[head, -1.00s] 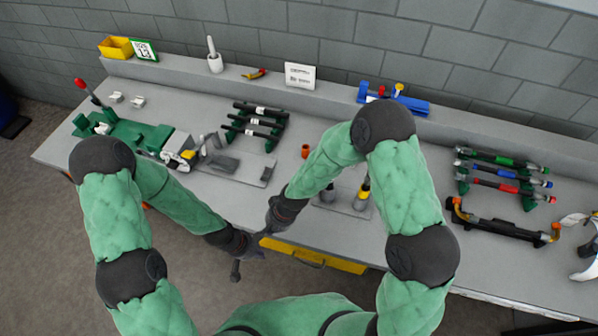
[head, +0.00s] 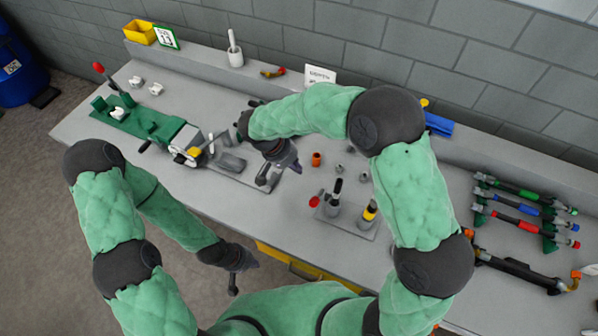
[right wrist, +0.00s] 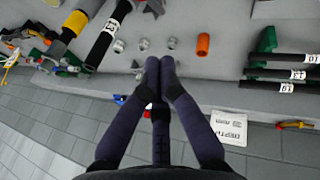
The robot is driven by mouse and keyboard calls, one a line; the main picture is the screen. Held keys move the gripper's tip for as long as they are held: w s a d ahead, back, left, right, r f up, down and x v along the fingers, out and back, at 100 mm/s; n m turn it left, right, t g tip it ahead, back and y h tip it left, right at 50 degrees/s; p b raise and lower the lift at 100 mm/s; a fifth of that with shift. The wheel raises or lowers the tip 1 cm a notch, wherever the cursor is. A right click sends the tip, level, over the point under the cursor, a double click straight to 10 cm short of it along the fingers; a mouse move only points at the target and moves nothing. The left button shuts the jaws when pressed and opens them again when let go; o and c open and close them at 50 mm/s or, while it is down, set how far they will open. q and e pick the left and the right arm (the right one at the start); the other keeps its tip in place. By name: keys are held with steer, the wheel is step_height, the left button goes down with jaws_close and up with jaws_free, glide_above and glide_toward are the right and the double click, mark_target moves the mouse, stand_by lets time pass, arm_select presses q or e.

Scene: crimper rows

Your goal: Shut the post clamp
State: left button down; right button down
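No fixture is clearly marked as the post clamp. One candidate is a grey plate (head: 352,228) with a black-topped post (head: 335,197), a yellow-and-black post (head: 369,211) and a red knob (head: 315,201) at its side. Another is the grey clamp-like part with a yellow handle (head: 193,153) on the green fixture (head: 140,122). I cannot tell whether either is shut. My right gripper (head: 292,162) is over the bench between them; in the right wrist view its empty fingers (right wrist: 160,62) are together. My left gripper (head: 240,272) hangs before the bench's front edge, its finger opening unclear.
Labelled black hoses (right wrist: 283,73) lie nearby. A hose rack (head: 525,205) stands at right. The bench's front left is clear.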

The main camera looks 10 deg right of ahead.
glide_above(318, 198)
steer(key=w+a, duration=0.3)
steer(key=w, duration=0.1)
step_height(318, 198, down, 7)
steer(key=shift+s+d+f, duration=0.1)
steer(key=shift+s+f, duration=0.5)
steer(key=shift+f, duration=0.35)
steer(key=shift+s+f, duration=0.55)
steer(key=shift+f, duration=0.35)
steer(key=shift+b, duration=0.3)
steer(key=s+a+f+t+h+b, duration=0.2)
steer(key=s+f+t+b, duration=0.1)
steer(key=b, duration=1.4)
steer(key=shift+s+f+m+h, duration=0.15)
steer(key=shift+f+m+h, duration=0.2)
steer(key=shift+f, duration=0.5)
steer(key=shift+a, duration=0.1)
steer(key=shift+r, duration=0.1)
